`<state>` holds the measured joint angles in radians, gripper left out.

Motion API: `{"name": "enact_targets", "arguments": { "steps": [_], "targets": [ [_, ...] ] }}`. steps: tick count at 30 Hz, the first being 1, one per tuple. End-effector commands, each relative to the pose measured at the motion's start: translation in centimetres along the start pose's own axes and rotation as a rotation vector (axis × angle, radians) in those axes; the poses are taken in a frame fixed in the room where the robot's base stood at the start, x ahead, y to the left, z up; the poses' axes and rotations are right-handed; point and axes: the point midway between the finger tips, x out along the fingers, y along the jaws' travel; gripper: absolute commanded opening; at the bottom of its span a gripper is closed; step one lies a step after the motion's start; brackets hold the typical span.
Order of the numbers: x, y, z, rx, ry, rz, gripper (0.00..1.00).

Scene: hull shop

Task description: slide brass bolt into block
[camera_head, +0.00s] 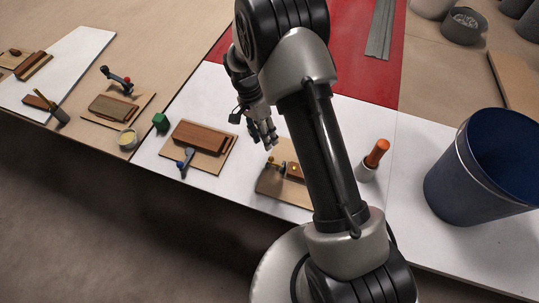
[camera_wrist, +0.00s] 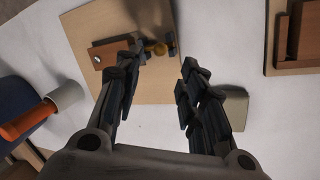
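A small brown wooden block (camera_head: 292,170) is fixed on a tan board (camera_head: 268,189), partly behind my arm in the head view. It also shows in the wrist view (camera_wrist: 100,54), at the upper left beside my left finger. A brass bolt knob (camera_wrist: 159,48) shows between and beyond my fingertips, with dark fittings beside it. The brass also shows in the head view (camera_head: 271,161). The rest of the bolt is hard to make out. My gripper (camera_wrist: 163,62) is open and empty, with its fingers apart; in the head view (camera_head: 266,141) it hangs behind the board.
An orange-handled tool stands in a white cup (camera_head: 367,172) right of the board. A big blue bucket (camera_head: 447,190) is farther right.

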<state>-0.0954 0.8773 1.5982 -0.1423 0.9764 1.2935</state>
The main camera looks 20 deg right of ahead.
Motion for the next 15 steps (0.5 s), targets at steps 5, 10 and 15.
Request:
{"name": "enact_targets", "arguments": {
  "steps": [5,10,15],
  "targets": [
    [4.1,0.0,0.0,-0.001,0.0,0.003,0.37],
    [6.7,0.0,0.0,-0.002,0.0,0.002,0.37],
    [7.9,0.0,0.0,-0.001,0.0,0.0,0.37]
  ]
}}
